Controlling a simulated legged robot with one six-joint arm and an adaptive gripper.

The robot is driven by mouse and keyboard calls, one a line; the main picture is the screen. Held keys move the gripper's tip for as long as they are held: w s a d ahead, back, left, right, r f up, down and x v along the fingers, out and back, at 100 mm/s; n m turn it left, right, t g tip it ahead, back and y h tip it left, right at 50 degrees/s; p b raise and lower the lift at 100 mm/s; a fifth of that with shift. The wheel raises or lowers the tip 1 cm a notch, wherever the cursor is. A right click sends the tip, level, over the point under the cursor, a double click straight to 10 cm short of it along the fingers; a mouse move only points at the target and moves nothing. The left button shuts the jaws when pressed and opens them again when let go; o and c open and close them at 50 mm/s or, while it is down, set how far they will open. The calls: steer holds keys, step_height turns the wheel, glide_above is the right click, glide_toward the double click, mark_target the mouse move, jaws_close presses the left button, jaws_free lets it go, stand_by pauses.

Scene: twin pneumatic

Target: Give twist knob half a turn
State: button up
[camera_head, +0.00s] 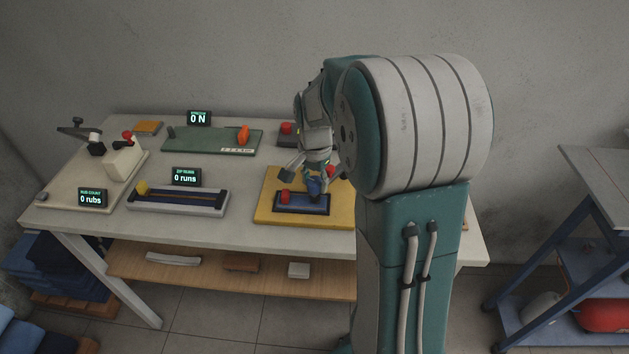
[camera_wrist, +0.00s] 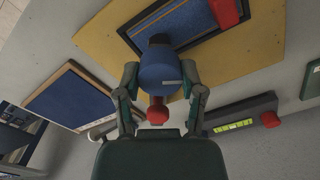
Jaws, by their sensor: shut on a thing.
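The twist knob appears as a blue round body with a pale mark on its face (camera_wrist: 160,72) in the wrist view. My gripper (camera_wrist: 160,80) has a finger on each side of it and is shut on it. In the head view my gripper (camera_head: 314,178) reaches down onto the blue knob (camera_head: 315,188) above a yellow board (camera_head: 264,208). The yellow board also shows in the wrist view (camera_wrist: 105,40). The knob's base is partly hidden by its own body, and my arm covers the right part of the board.
A red block (camera_head: 285,197) sits on the dark-framed blue panel close left of the knob. Another red part (camera_head: 331,170) is just behind. A slider rail (camera_head: 178,201), green board (camera_head: 205,141) and small displays stand to the left. A blue cart (camera_head: 560,250) is at right.

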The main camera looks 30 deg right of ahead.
steer(key=n, duration=0.5)
steer(key=shift+s+f+n, duration=0.1)
steer(key=shift+f+n, duration=0.05)
steer(key=shift+n, duration=0.15)
steer(key=n, duration=1.2)
steer(key=shift+n, duration=0.4)
steer(key=n, duration=0.5)
steer(key=shift+n, duration=0.3)
steer(key=o, duration=1.1)
steer(key=shift+o, duration=0.2)
